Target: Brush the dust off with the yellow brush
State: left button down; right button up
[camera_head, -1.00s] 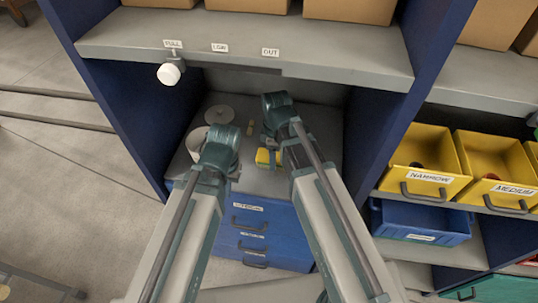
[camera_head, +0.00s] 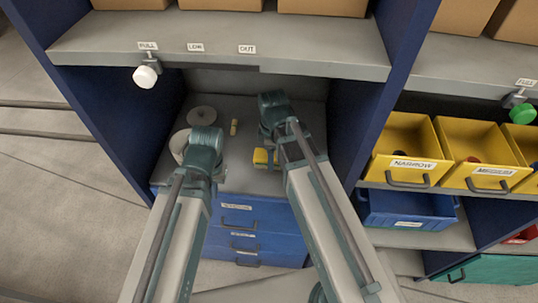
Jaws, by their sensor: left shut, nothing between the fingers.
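A yellow block-like thing (camera_head: 261,157), which looks like the yellow brush, is on the grey worktop inside the bay. It is partly hidden by my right arm. My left gripper (camera_head: 206,141) is over the worktop's left part, in front of a pale round container. It is shut and empty, left of the yellow thing and apart from it. My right gripper (camera_head: 272,102) is farther back, beyond the yellow thing; its fingers are hidden by its wrist. I cannot make out any dust.
A grey disc (camera_head: 201,116), the round container (camera_head: 180,145) and a small tan piece (camera_head: 234,127) stand on the worktop. Blue drawers (camera_head: 250,220) are below. A shelf (camera_head: 215,45) with a white knob (camera_head: 146,76) hangs above. Yellow bins (camera_head: 405,150) are at the right.

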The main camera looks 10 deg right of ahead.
jog(key=shift+s+d, duration=0.25)
jog(key=shift+d, duration=0.5)
jog(key=shift+s+d, duration=0.25)
jog(key=shift+d, duration=0.45)
jog(key=shift+f, duration=0.15)
jog(key=shift+c, duration=1.3)
jog(key=shift+w+a, duration=0.3)
jog(key=shift+a, duration=0.55)
jog(key=shift+w+a, duration=0.3)
jog(key=shift+a, duration=0.55)
jog(key=shift+w+a, duration=0.4)
jog(key=shift+a, duration=0.7)
jog(key=shift+w+a, duration=0.4)
jog(key=shift+a, duration=0.75)
jog(key=shift+w+a, duration=0.4)
jog(key=shift+a, duration=0.7)
